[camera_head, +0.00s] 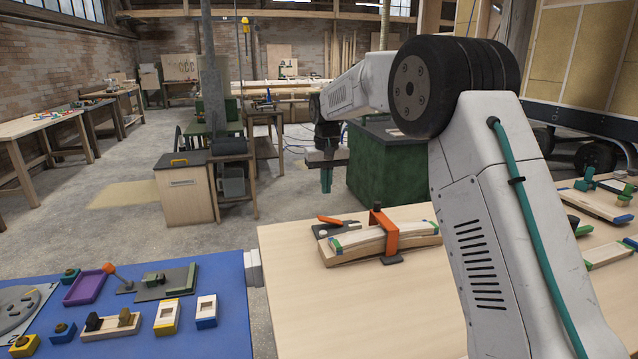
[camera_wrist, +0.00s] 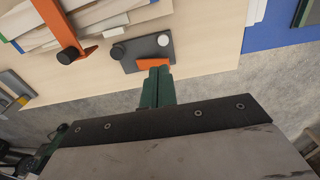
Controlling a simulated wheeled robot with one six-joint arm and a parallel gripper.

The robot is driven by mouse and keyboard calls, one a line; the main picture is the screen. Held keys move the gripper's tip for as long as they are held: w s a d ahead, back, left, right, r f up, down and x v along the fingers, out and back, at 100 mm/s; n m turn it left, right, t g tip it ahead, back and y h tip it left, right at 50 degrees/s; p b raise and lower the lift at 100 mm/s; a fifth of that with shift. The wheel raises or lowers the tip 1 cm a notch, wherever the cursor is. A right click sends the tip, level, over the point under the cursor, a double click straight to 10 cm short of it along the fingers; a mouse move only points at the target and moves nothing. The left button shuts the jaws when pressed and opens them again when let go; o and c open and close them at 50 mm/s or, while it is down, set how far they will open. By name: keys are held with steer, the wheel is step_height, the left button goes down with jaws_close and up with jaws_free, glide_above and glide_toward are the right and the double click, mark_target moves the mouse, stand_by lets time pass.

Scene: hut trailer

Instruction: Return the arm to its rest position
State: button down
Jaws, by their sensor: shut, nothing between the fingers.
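My gripper (camera_head: 326,182) hangs at the end of my raised arm, left of the arm's grey and black elbow in the head view. Its green fingers are together and hold nothing. In the head view it appears above the far edge of the light wooden table (camera_head: 300,285), with floor behind it. In the wrist view the gripper (camera_wrist: 158,72) points towards a dark plate (camera_wrist: 128,52) with an orange piece (camera_wrist: 150,64) at its edge. The fingertips overlap the orange piece in that view; I cannot tell the gap between them.
On the wooden table, an orange clamp (camera_head: 383,232) spans a stack of wooden strips (camera_head: 350,246). A blue-topped table (camera_head: 225,335) at left carries blocks and a purple tray (camera_head: 88,287). A green cabinet (camera_head: 385,170) and a wooden cabinet (camera_head: 184,193) stand beyond.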

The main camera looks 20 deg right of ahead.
steer(key=s+d+r, duration=0.1)
steer(key=s, duration=2.4)
steer(key=s+d+r+t, duration=0.1)
steer(key=s+r, duration=0.1)
steer(key=s, duration=2.3)
steer(key=shift+s+r, duration=0.2)
steer(key=shift+s, duration=0.2)
steer(key=shift+d, duration=0.1)
